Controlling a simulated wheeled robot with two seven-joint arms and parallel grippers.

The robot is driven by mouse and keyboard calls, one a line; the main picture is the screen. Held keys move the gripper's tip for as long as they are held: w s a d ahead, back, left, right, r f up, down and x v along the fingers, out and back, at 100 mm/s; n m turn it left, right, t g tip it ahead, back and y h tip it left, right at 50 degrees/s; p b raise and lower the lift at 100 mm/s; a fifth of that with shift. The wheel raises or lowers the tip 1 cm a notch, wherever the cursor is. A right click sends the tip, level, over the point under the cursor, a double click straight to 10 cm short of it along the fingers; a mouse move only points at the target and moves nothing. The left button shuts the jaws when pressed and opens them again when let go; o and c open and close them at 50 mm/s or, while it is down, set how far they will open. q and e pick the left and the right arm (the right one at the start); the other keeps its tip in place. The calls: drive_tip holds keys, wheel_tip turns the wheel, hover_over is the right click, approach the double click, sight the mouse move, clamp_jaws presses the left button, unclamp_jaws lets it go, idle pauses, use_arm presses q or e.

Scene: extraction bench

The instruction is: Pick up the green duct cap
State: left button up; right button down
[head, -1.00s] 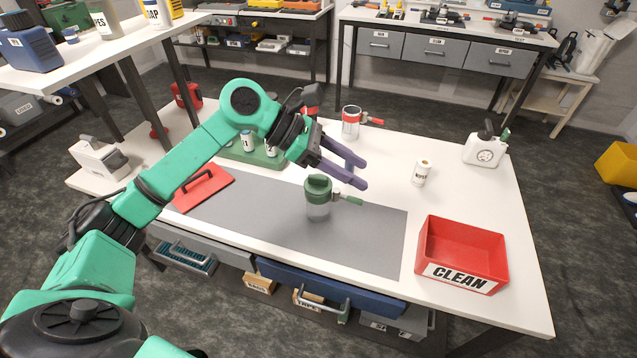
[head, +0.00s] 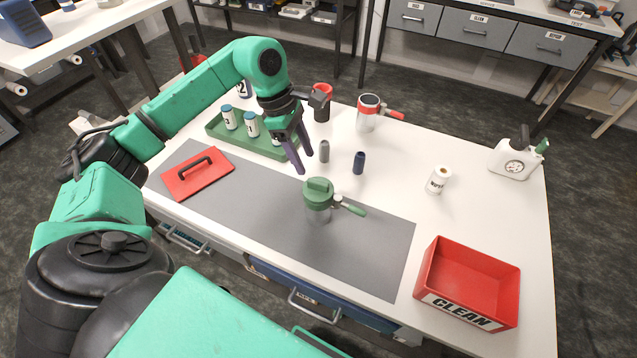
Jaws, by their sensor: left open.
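The green duct cap (head: 318,192) stands upright on the grey mat. It looks like a green top on a clear, grey-looking body, with a green-ended handle pointing right. My left gripper (head: 304,162) points down, with its two purple fingers apart and nothing between them. It is just behind and slightly left of the cap in the picture, apart from it and seemingly above the table. My right gripper is not in view.
A grey cylinder (head: 324,151) and a dark blue cylinder (head: 359,163) stand behind the cap. A red-topped similar piece (head: 368,112) stands farther back. A green tray (head: 216,127) holds labelled bottles. A red float (head: 197,173) lies left; a red CLEAN bin (head: 428,275) is right.

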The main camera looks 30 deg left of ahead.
sight(317, 182)
use_arm(q)
drive_tip(key=x, duration=0.3)
drive_tip(key=shift+w+p, duration=0.3)
drive_tip(key=shift+p, duration=0.05)
drive_tip(key=p+x, duration=0.2)
drive_tip(key=shift+w+d+f, duration=0.2)
drive_tip(key=shift+w+f, duration=0.05)
drive_tip(key=shift+w, duration=0.05)
drive_tip(key=shift+s+p+x, duration=0.2)
drive_tip(key=shift+p+x, duration=0.15)
drive_tip(key=shift+x, duration=0.9)
drive_tip(key=shift+f, duration=0.15)
drive_tip(key=shift+a, duration=0.1)
clamp_jaws()
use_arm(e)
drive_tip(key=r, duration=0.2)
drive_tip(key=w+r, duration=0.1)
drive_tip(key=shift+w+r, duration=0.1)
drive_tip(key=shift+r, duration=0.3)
